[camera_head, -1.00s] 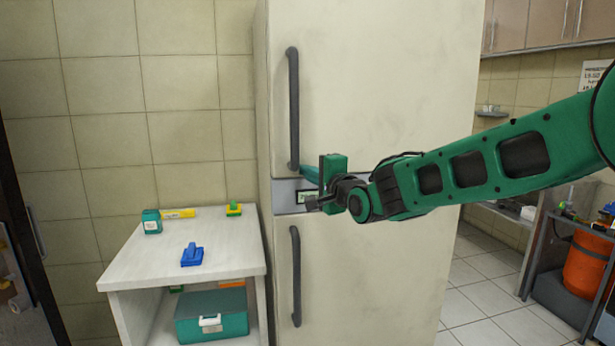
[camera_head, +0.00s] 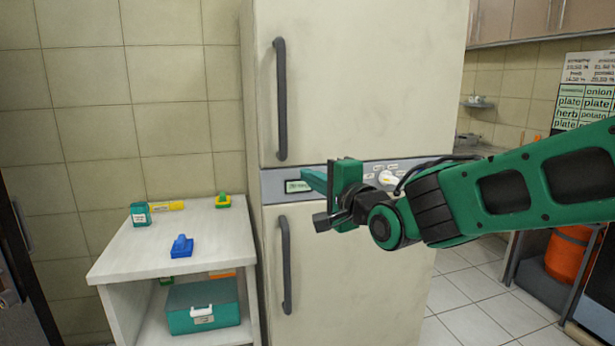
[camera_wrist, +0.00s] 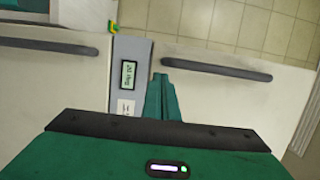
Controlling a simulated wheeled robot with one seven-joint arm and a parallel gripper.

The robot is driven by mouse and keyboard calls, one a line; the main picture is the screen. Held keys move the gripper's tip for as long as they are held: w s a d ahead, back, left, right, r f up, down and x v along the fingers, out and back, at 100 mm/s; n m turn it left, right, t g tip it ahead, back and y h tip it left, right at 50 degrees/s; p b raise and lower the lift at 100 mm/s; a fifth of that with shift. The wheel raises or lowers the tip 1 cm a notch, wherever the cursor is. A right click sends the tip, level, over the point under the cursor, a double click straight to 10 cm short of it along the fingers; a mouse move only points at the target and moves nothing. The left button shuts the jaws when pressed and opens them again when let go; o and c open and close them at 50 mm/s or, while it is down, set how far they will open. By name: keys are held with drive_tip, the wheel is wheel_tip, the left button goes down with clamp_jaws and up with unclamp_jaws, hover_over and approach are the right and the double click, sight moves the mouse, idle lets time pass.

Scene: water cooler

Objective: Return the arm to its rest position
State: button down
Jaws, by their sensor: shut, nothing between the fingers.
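My green arm reaches in from the right edge of the head view, with my gripper (camera_head: 308,180) in front of the fridge's grey control strip. The gripper is shut and holds nothing. In the wrist view the closed green fingers (camera_wrist: 161,82) point toward the fridge face, beside the small display (camera_wrist: 128,74). The fridge (camera_head: 357,75) has an upper and a lower door, both closed. Whether the fingertips touch the panel, I cannot tell.
Left of the fridge, a white side table (camera_head: 150,253) holds a blue item (camera_head: 181,246), a teal jar (camera_head: 140,214), a yellow item (camera_head: 167,205) and a yellow-green item (camera_head: 223,201). A teal box (camera_head: 203,306) sits underneath. Tiled floor (camera_head: 470,325) shows at right.

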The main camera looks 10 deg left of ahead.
drive_tip(key=w+d+f+n+g+h, duration=0.1)
drive_tip(key=d+f+h, duration=0.2)
drive_tip(key=d, duration=0.5)
drive_tip(key=w+d+f+h, duration=0.1)
drive_tip(key=d+f+h, duration=0.25)
drive_tip(key=d, duration=0.45)
drive_tip(key=s+d+f+n+g+h, duration=0.15)
drive_tip(key=s+d+f, duration=0.25)
drive_tip(key=d, duration=0.6)
drive_tip(key=s+d+f+g+h, duration=0.3)
drive_tip(key=s+d+f, duration=0.15)
drive_tip(key=d, duration=0.45)
drive_tip(key=s+d+f+g+h, duration=0.1)
drive_tip(key=s+d+f+g, duration=0.35)
drive_tip(key=s+d, duration=0.6)
drive_tip(key=s+d+f+n+g, duration=0.1)
drive_tip(key=s+f+g, duration=0.1)
drive_tip(key=s, duration=0.7)
drive_tip(key=s+d+f+g+y, duration=0.1)
drive_tip(key=s+d+g, duration=0.1)
drive_tip(key=s, duration=0.8)
drive_tip(key=shift+s+f+n+g, duration=0.2)
drive_tip(key=shift+f+n+g, duration=0.1)
drive_tip(key=shift+f+n, duration=0.05)
drive_tip(key=shift+w, duration=0.15)
